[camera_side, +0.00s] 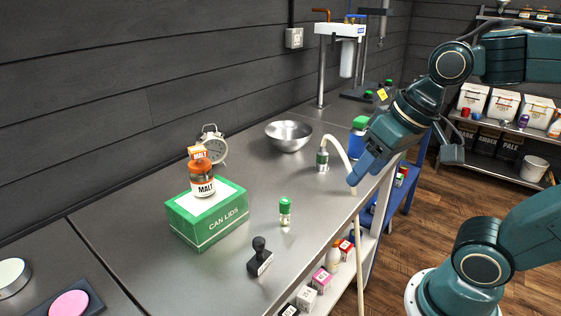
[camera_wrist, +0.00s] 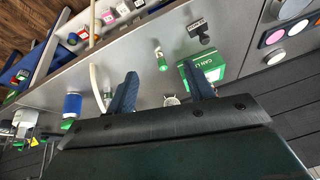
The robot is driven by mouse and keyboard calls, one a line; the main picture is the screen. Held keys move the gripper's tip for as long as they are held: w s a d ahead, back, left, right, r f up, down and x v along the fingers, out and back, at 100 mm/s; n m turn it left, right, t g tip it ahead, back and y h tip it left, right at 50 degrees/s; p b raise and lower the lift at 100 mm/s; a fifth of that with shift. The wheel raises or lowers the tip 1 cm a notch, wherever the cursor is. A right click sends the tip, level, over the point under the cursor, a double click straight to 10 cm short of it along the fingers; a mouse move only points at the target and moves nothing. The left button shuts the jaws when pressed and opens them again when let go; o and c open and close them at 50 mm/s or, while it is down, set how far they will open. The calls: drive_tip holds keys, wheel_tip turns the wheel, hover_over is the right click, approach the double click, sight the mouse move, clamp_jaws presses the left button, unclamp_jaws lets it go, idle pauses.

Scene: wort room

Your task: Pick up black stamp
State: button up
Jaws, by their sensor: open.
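The black stamp (camera_side: 260,259) stands upright on the grey steel counter, near its front edge, in the side view. It has a round knob handle and a block base. In the wrist view the stamp (camera_wrist: 200,32) lies beyond the fingertips, above and slightly right of the right finger. My gripper (camera_side: 358,174) is high above the counter's front edge in the side view, to the right of and apart from the stamp. In the wrist view its two blue fingers (camera_wrist: 160,72) are spread with nothing held between them.
A green CAN LIDS box (camera_side: 212,214) carrying a MALT jar (camera_side: 201,181) stands left of the stamp. A small green-capped vial (camera_side: 285,212) stands behind it. A hose fitting (camera_side: 322,160) and a metal bowl (camera_side: 289,135) are farther back. Counter around the stamp is clear.

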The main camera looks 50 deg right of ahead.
drive_tip(key=w+a+f+m+g+y, duration=0.2)
drive_tip(key=w+a+m, duration=0.1)
drive_tip(key=w+m, duration=0.45)
drive_tip(key=m+g+y, duration=0.2)
drive_tip(key=m+g, duration=0.1)
drive_tip(key=m, duration=0.4)
approach(261, 252)
drive_tip(key=shift+w+d+r, duration=0.3)
drive_tip(key=shift+d+r, duration=0.2)
drive_tip(key=shift+r, duration=0.05)
drive_tip(key=shift+w+d+r, duration=0.25)
drive_tip(key=shift+d+r, duration=0.3)
drive_tip(key=shift+r, duration=0.05)
drive_tip(key=x, duration=0.7)
drive_tip(key=shift+s+a+f, duration=0.15)
drive_tip(key=shift+f, duration=0.25)
drive_tip(key=shift+a+f, duration=0.15)
drive_tip(key=shift+f, duration=0.25)
drive_tip(key=shift+f, duration=0.1)
drive_tip(key=shift+x, duration=2.45)
drive_tip(key=shift+f, duration=0.1)
